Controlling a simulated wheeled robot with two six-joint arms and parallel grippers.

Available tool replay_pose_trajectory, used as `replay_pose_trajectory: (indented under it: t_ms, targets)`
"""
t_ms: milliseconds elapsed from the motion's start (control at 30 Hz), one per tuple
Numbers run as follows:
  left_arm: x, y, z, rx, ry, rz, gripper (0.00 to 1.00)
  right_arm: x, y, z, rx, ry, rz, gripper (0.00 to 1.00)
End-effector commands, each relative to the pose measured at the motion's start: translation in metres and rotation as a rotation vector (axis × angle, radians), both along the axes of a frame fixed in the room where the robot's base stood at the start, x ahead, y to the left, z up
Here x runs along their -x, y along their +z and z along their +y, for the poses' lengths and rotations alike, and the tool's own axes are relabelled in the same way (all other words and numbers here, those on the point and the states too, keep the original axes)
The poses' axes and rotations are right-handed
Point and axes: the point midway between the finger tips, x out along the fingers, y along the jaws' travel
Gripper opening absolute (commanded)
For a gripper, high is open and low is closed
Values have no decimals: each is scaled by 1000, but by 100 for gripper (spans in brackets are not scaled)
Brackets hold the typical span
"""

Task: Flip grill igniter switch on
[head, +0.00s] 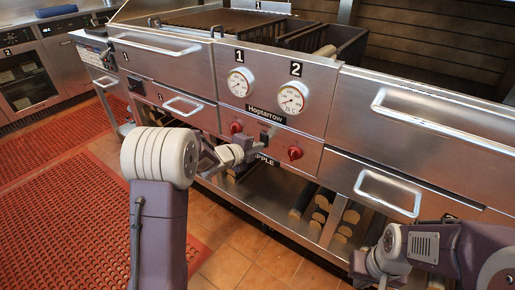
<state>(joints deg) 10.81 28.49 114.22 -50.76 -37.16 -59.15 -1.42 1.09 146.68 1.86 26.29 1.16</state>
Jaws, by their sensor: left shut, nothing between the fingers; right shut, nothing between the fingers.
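The grill (330,100) is a stainless steel unit with a sloping front panel. A small black switch (265,138) sits on this panel between two red knobs, the left one (236,127) and the right one (295,153). I cannot tell its on or off position. My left gripper (257,149) is shut and empty, close to the panel just below the black switch. I cannot tell whether it touches. My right arm shows at the lower right, but its fingertips are not visible.
Two round gauges, the left (240,82) and the right (291,98), sit above the knobs. Drawer handles stick out, one at the right (388,192). A lower shelf (265,207) runs below. A red mat (60,190) covers the floor at left.

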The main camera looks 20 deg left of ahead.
Motion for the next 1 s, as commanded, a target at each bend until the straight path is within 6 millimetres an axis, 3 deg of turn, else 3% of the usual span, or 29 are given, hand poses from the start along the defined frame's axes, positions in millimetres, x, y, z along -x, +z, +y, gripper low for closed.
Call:
replay_pose_trajectory:
  t_ms: [467,800,1000]
  targets:
    - [-3,-1,-1,0,-1,0,0,0,-1,0,0,0,0,0]
    - [-4,16,-1,1,0,-4,0,0,13,0,0,0,0,0]
    - [-4,16,-1,0,0,-3,0,0,12,0,0,0,0,0]
